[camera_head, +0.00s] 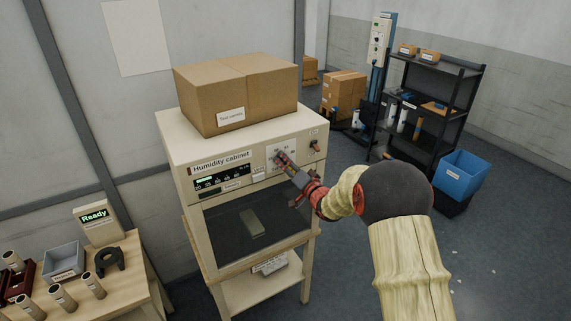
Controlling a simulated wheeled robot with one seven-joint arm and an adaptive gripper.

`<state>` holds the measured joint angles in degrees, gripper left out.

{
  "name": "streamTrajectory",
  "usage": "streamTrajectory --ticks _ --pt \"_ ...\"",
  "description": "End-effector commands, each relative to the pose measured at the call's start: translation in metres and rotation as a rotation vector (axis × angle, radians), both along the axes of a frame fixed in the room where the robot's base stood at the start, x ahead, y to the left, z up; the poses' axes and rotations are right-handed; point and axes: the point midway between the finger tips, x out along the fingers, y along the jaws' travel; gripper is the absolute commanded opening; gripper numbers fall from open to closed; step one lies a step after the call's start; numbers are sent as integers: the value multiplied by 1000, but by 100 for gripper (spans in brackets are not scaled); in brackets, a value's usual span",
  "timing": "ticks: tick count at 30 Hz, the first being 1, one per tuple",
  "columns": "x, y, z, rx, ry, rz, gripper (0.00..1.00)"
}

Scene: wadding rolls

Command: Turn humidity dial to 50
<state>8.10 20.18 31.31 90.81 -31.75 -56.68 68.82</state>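The humidity cabinet (182,152) is a cream box on a wooden stand, labelled "Humidity cabinet". A dark display panel (222,178) with a small green readout is on its front left. A white dial plate (271,150) with small markings is on the front right. My gripper (281,156), red and dark, reaches in from the right with its fingertips over this plate. It hides most of the dial, so the dial's setting cannot be read. Whether the fingers touch or grip the dial cannot be told. A dark window below shows a pale green block (251,222) inside.
A cardboard box (236,92) sits on the cabinet. A small switch (316,146) is right of the dial plate. A table (136,262) at left holds a "Ready" device (98,222), a grey bin (64,262) and several tubes. A black shelf (440,92) and blue bin (460,172) stand at right.

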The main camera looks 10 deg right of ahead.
Motion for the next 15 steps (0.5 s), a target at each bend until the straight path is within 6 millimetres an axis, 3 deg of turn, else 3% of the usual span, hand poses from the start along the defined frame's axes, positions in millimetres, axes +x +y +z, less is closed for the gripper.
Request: streamTrajectory --ticks 7,15 --pt "0 0 0 -1 0 0 48" --pt "0 0 0 -1 0 0 49"
